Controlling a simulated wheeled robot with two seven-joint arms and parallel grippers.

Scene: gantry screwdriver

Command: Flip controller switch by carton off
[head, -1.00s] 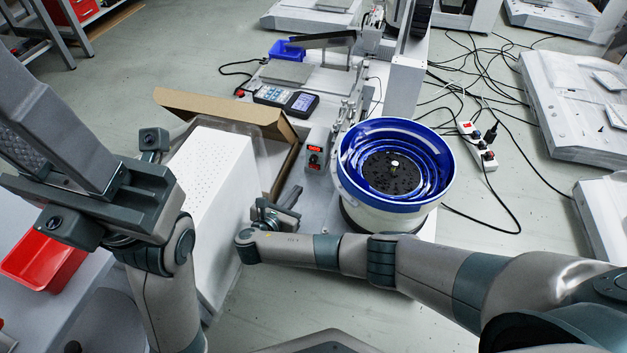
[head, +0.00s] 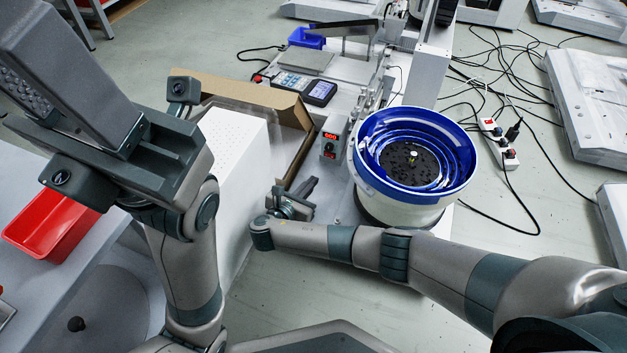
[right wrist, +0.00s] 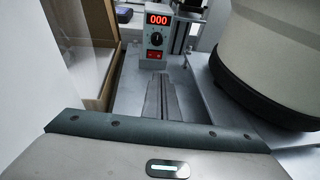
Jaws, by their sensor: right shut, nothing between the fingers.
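The controller (head: 329,143) is a small light-grey box beside the open carton (head: 245,92). In the right wrist view the controller (right wrist: 156,33) faces me, with a lit red "000" display, a dark knob and a red switch (right wrist: 153,55) at its bottom. Which way the switch is set is too small to tell. My right gripper (head: 312,183) is shut and empty, a little in front of the controller and apart from it. Its fingers (right wrist: 161,82) point toward the switch in the right wrist view. My left gripper (head: 120,140) is at the left; its fingertips cannot be made out.
A blue-rimmed bowl feeder (head: 415,165) stands close to the right of the controller, beside my right forearm. A white box (head: 237,160) is at the left. A red bin (head: 52,222) lies on the left table. A power strip (head: 497,142) and cables lie on the floor.

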